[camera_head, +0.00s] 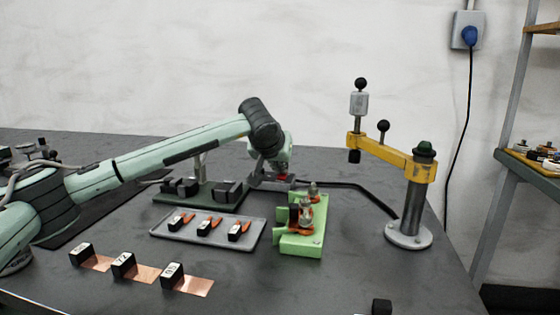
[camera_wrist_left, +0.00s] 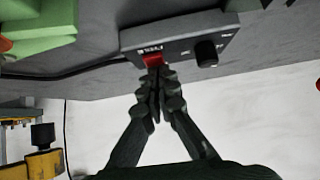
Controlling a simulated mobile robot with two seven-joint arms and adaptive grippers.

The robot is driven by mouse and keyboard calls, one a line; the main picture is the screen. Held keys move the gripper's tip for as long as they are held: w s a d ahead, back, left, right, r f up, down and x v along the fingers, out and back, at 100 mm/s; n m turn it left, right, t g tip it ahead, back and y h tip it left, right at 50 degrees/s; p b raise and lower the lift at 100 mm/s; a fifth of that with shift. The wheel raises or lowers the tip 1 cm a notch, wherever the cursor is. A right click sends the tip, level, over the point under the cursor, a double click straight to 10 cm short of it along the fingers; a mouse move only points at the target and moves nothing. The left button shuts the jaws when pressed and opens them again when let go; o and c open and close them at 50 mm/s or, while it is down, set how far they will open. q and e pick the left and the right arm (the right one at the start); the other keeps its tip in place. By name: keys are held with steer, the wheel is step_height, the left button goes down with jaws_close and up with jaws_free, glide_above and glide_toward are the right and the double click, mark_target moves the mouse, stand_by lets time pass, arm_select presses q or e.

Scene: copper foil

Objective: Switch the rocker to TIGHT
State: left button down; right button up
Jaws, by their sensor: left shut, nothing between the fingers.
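The red rocker (camera_wrist_left: 152,60) sits on the front of a dark grey control box (camera_wrist_left: 184,37) in the left wrist view, beside a round black knob (camera_wrist_left: 206,53). The white lettering by the rocker is too small to read surely, and its tilt cannot be told. My left gripper (camera_wrist_left: 156,70) is shut and empty, with its fingertips at the rocker, overlapping its lower edge in this view; contact is unclear. In the head view the arm reaches over the control box (camera_head: 262,183) and partly hides it. My right gripper is out of view.
A green fixture (camera_head: 301,243) stands close in front of the box. A grey tray (camera_head: 207,245) holds several clips. A yellow arm (camera_head: 392,157) on a post stands at right. A black cable (camera_head: 365,188) runs from the box. Copper foil strips (camera_head: 193,285) lie in front.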

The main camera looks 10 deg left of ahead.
arm_select(q)
steer(key=shift+w, duration=0.1)
steer(key=shift+f, duration=0.3)
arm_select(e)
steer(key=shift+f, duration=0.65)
arm_select(q)
steer(key=shift+w+r, duration=0.1)
steer(key=shift+w, duration=0.05)
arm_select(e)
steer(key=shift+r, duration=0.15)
arm_select(q)
steer(key=shift+w, duration=0.15)
steer(key=shift+w+r+p, duration=0.25)
steer(key=shift+w+p, duration=0.2)
steer(key=shift+w, duration=0.05)
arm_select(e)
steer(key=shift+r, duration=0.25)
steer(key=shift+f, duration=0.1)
